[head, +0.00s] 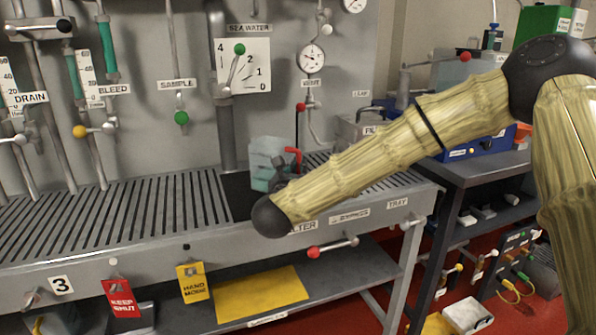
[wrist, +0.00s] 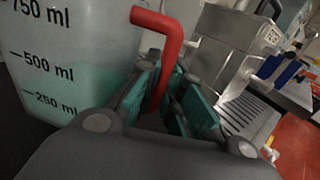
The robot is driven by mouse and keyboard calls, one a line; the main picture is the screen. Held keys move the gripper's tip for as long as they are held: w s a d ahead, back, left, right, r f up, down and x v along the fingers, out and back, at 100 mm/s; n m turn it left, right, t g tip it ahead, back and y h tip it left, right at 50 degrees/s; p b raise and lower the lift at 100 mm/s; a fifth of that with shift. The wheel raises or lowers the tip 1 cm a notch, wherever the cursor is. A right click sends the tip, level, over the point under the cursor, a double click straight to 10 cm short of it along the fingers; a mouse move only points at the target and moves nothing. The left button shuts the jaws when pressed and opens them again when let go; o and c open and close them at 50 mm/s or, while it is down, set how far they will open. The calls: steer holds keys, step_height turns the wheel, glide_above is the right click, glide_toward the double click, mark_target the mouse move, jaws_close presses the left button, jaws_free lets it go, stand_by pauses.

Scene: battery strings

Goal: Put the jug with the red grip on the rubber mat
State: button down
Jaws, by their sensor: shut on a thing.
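The jug (head: 264,160) is pale, translucent and upright over the grated bench, with its red grip (head: 293,152) on the right. In the wrist view the jug (wrist: 58,60) fills the left side, with its volume marks showing. My gripper (wrist: 170,90) is shut on the red grip (wrist: 160,38), which stands between the teal finger pads. In the head view my forearm partly hides the gripper and the jug's lower right. A dark mat (head: 237,190), seemingly the rubber mat, lies on the bench beneath the jug. I cannot tell whether the jug touches it.
The slatted bench top (head: 110,215) is clear to the left. A panel with valves and gauges (head: 311,58) stands behind. A steel box (head: 352,130) stands at the bench's right end. A yellow sheet (head: 262,294) lies on the lower shelf.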

steer(key=shift+f, duration=0.2)
steer(key=c, duration=1.5)
jaws_free()
steer(key=shift+c, duration=0.2)
steer(key=shift+r, duration=0.2)
steer(key=shift+s, duration=0.2)
steer(key=v, duration=1.1)
steer(key=shift+s+a+p, duration=0.15)
steer(key=shift+s+p, duration=0.15)
